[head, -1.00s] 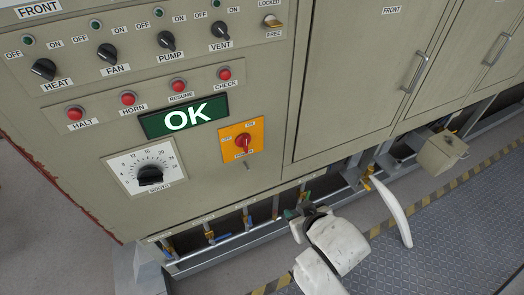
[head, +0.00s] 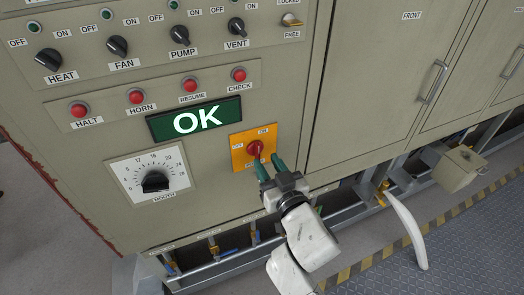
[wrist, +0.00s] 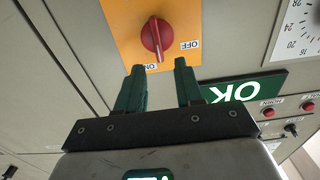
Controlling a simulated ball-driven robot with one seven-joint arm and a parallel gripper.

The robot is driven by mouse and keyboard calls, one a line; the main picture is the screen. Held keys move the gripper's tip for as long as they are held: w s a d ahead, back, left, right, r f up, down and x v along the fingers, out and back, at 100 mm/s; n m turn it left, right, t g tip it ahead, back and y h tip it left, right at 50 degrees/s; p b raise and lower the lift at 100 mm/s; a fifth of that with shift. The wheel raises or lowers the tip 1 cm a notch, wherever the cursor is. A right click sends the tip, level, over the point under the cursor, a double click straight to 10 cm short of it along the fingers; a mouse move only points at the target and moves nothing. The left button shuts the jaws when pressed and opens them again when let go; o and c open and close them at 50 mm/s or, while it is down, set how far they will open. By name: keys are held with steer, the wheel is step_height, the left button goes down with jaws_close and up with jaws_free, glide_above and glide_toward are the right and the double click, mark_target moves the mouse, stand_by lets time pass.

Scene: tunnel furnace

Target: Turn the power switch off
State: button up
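The power switch is a red rotary knob (head: 255,149) on an orange plate (head: 237,158), below the green OK display. In the wrist view the knob (wrist: 156,36) appears inverted, with its handle pointing at the ON label (wrist: 150,66); the OFF label (wrist: 189,45) is to its right there. My gripper (head: 269,168) is just below and right of the knob in the head view. In the wrist view its two green fingers (wrist: 157,69) are spread apart, with the knob beyond the gap between their tips. Nothing is between the fingers. They appear short of the knob. The fingers hide the plate's lower part in the head view.
The OK display (head: 194,120) is above left of the switch, and the MOUTH dial (head: 155,182) is to its left. Red buttons (head: 190,85) and black knobs (head: 180,35) line the panel above. A cabinet door (head: 375,90) is at right; pipes with valves run below.

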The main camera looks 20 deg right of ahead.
mark_target(259, 149)
steer(key=shift+w, duration=2.4)
jaws_close()
